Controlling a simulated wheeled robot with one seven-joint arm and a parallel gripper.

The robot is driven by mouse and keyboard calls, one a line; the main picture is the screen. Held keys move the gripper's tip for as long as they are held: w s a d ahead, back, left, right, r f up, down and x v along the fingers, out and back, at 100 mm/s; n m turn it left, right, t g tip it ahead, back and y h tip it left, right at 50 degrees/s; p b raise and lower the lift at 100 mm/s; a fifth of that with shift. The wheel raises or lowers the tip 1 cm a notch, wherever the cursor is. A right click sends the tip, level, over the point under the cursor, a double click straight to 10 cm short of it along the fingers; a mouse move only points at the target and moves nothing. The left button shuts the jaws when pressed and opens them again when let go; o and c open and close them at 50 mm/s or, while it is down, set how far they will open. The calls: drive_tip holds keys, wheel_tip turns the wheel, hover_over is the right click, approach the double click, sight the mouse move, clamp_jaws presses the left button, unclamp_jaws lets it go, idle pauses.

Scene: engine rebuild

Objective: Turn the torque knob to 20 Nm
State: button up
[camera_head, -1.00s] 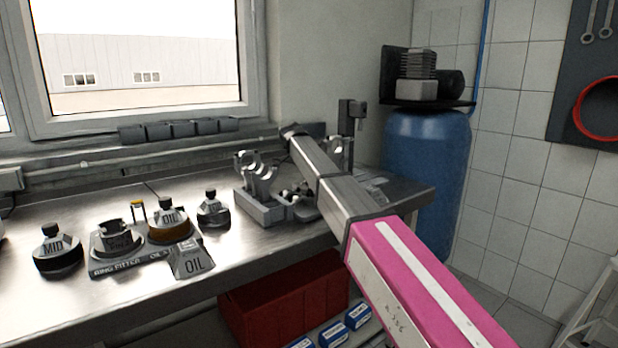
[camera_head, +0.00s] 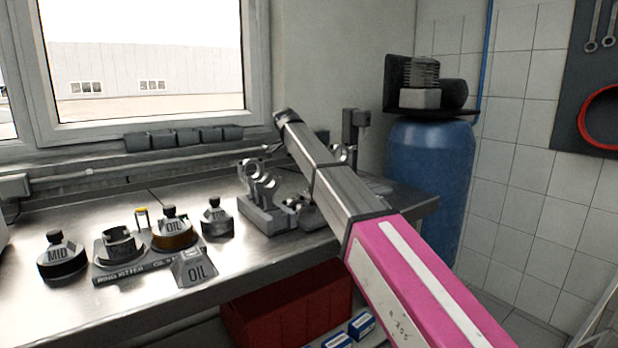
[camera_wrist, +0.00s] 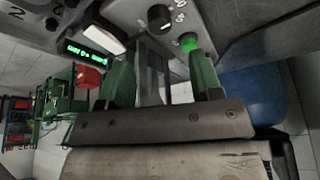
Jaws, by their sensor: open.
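The black torque knob (camera_wrist: 160,18) shows at the top middle of the wrist view, on a grey panel with white numbers around it. A white mark is on its face. My gripper (camera_wrist: 160,62) has two green fingers spread apart, below the knob in the picture, with nothing seen held between them. The knob appears beyond the fingertips, apart from them. A green-lit display (camera_wrist: 85,52) is to the left; its reading is too small to tell.
A round green button (camera_wrist: 188,42) is right of the knob, close to the right finger. A red block (camera_wrist: 88,78) shows beside the left finger. In the head view, a grey bearing fixture (camera_head: 268,212) and labelled pots, including MID (camera_head: 62,262), stand on the metal bench (camera_head: 120,318).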

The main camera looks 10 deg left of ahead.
drive_tip(key=shift+v, duration=1.2)
drive_tip(key=shift+m, duration=0.4)
drive_tip(key=x, duration=1.1)
drive_tip(key=c, duration=0.9)
